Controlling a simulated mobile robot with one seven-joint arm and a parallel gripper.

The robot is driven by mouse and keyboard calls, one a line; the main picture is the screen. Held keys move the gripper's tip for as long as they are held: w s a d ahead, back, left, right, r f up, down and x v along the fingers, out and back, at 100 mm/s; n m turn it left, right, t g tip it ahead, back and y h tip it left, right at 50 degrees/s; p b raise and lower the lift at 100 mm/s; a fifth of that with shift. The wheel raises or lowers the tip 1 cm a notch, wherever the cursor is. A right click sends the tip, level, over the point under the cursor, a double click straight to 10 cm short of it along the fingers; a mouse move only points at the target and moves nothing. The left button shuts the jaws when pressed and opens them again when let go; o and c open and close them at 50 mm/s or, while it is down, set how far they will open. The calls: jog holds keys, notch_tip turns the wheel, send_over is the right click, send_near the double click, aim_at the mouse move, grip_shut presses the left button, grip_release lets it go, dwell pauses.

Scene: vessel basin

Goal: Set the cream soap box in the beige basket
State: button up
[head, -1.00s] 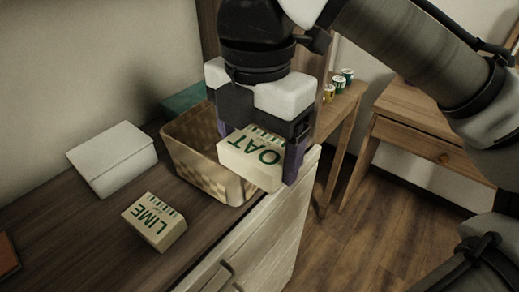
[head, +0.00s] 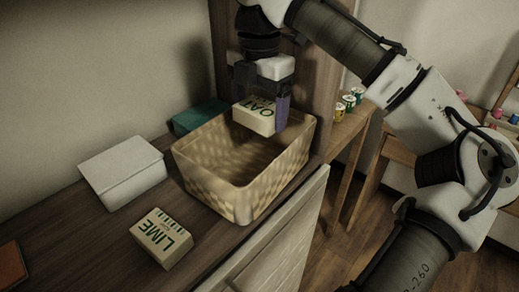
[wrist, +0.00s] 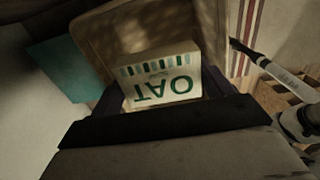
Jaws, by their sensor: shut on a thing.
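A cream soap box marked OAT (head: 254,117) is gripped between the fingers of my gripper (head: 262,108). It hangs over the far part of the beige basket (head: 212,188), at about the height of the rim; whether its underside is below the rim I cannot tell. The basket is woven, open at the top, and its visible inside looks empty. In the wrist view the OAT box (wrist: 160,82) sits between the dark fingers, with the basket wall (wrist: 113,28) around its far side. A second cream box marked LIME (head: 161,238) lies on the dark wooden counter, left of the basket.
A white box (head: 122,172) lies left of the basket, near the wall. A teal object (head: 198,117) stands behind the basket, and a brown item (head: 12,265) lies at the lower left. A wooden panel (head: 325,75) rises behind the basket's right side. Several cans (head: 347,103) stand beyond.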

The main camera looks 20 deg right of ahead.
aim_at(260, 163)
notch_tip(260, 163, down, 10)
jog(key=shift+f, duration=0.1)
dwell(0.4)
jog(key=shift+f, duration=0.15)
jog(key=o, duration=1)
notch_tip(260, 163, up, 12)
jog(key=shift+r+p, duration=0.15)
jog(key=shift+p, duration=0.2)
